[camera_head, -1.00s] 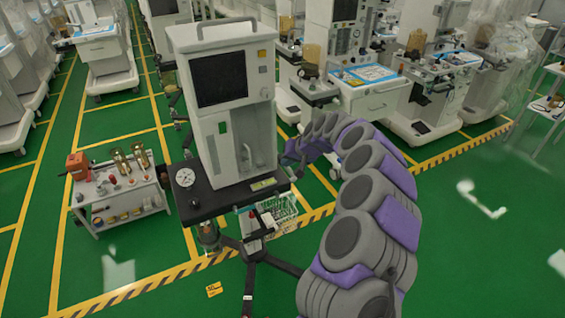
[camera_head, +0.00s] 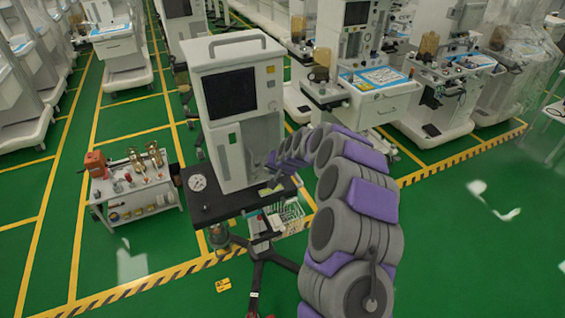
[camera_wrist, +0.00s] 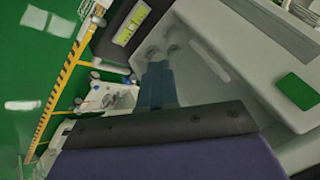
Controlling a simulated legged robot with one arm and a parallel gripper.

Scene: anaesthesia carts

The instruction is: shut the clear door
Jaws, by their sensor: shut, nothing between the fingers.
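The light grey machine (camera_head: 213,140) with a dark screen stands upright on a black shelf. A recess (camera_head: 262,136) opens in its lower front. The clear door is hard to make out against this recess. In the wrist view a faint see-through panel (camera_wrist: 203,62) seems to cross the light grey recess, but its angle is unclear. My gripper (camera_head: 271,161) is at the right side of the recess. In the wrist view its blue fingers (camera_wrist: 157,70) are together and empty, pointing into the recess near round knobs (camera_wrist: 162,50). I cannot tell whether they touch the door.
The black shelf (camera_head: 222,208) carries a round gauge (camera_head: 198,183) and sits on a stand with spread legs (camera_head: 262,250). A wire basket (camera_head: 291,214) hangs below. A small cart (camera_head: 150,203) stands at left. Green floor (camera_head: 470,240) is free at right.

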